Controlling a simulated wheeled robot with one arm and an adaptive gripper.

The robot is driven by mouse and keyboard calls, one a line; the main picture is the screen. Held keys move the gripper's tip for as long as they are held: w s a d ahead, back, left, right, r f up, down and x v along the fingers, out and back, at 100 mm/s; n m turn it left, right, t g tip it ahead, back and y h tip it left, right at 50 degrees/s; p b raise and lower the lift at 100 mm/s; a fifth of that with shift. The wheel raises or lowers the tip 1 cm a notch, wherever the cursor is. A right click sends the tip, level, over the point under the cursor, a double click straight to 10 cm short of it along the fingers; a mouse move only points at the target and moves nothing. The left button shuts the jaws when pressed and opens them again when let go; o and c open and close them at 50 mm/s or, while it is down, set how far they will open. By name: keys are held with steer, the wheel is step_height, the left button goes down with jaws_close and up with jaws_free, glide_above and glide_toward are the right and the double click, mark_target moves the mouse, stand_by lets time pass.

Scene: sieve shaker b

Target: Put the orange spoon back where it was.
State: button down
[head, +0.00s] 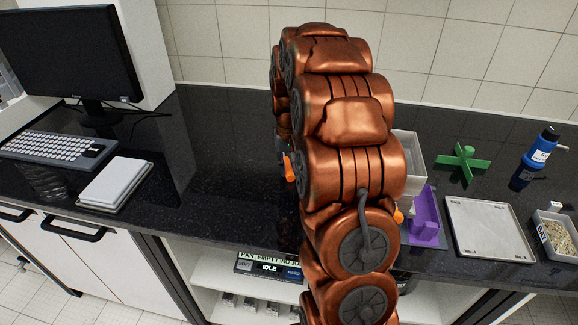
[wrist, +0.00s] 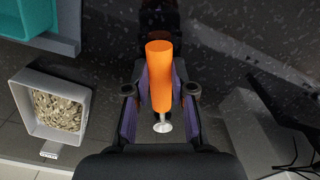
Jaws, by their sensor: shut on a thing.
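The orange spoon shows in the wrist view, with its thick orange handle (wrist: 160,75) between the fingers and a small metal end (wrist: 162,126) below it. My gripper (wrist: 161,98) is shut on the handle. In the head view my copper arm hides most of the gripper. A bit of orange (head: 289,167) shows at the arm's left edge, probably the spoon's handle. A purple stand (head: 424,218) is partly hidden right of the arm, with another small orange piece (head: 398,215) beside it. I cannot tell what that piece belongs to.
Right of the arm are a clear-walled box (head: 413,160), a green cross-shaped piece (head: 462,162), a blue bottle (head: 537,155), a grey tray (head: 488,229) and a bin of granules (head: 560,237). A keyboard (head: 55,147) and white device (head: 115,182) stand left. The counter between is clear.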

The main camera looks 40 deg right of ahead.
steer(key=c, duration=1)
jaws_free()
steer(key=shift+r, duration=0.1)
step_height(320, 180, up, 12)
steer(key=b, duration=0.3)
